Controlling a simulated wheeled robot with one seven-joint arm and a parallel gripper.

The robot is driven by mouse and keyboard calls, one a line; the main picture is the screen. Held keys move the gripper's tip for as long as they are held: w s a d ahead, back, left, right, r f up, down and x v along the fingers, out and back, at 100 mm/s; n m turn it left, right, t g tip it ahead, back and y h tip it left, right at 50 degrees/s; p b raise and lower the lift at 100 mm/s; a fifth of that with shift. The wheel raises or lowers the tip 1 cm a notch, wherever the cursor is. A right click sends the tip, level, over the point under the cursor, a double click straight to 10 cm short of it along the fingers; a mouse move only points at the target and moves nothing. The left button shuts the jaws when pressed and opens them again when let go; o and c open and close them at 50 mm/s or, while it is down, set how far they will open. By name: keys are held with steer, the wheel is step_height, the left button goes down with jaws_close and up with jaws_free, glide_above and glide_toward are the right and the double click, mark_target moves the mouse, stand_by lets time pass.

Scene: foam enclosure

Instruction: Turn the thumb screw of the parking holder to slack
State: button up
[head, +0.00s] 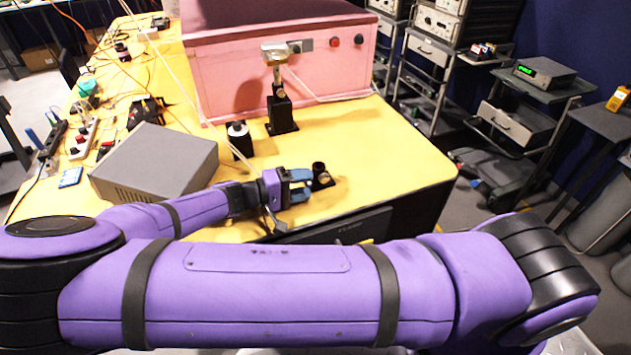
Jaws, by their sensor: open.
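A small black holder (321,178) with a round open top stands near the front edge of the yellow table; I take it for the parking holder. Its thumb screw is too small or hidden to make out. My gripper (305,185), with blue fingers, points right at the holder's left side, low over the table. The fingers are apart, with a gap between them. The upper fingertip is close to the holder; I cannot tell whether it touches.
Another black holder (240,140) with a pale top and a black post mount (281,112) stand farther back. A pink foam enclosure (245,72) fills the back. The yellow table (390,150) is clear to the right.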

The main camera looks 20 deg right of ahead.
steer(key=shift+a+r, duration=0.15)
steer(key=shift+a, duration=1.45)
steer(key=shift+s+d+r+g+y, duration=0.1)
steer(key=shift+d+r+g+y, duration=0.15)
steer(key=shift+d+g+y, duration=0.2)
steer(key=s+d+r+g+y, duration=0.1)
steer(key=s+d+r+y, duration=0.15)
steer(key=r+y, duration=0.3)
steer(key=s+d+r+y, duration=0.2)
steer(key=d+r+y, duration=0.2)
steer(key=r, duration=0.3)
steer(key=s+d+r+g+y, duration=0.1)
steer(key=s+d+r+y, duration=0.15)
steer(key=r+y, duration=0.35)
steer(key=s+d+r+t, duration=0.3)
steer(key=s+r+t, duration=0.1)
steer(key=s+r, duration=0.3)
steer(key=s+d+r+t, duration=0.3)
steer(key=s+r+t, duration=0.1)
steer(key=s+r, duration=0.3)
steer(key=shift+s+r+y, duration=0.15)
steer(key=shift+r+y, duration=0.15)
steer(key=shift+r, duration=0.55)
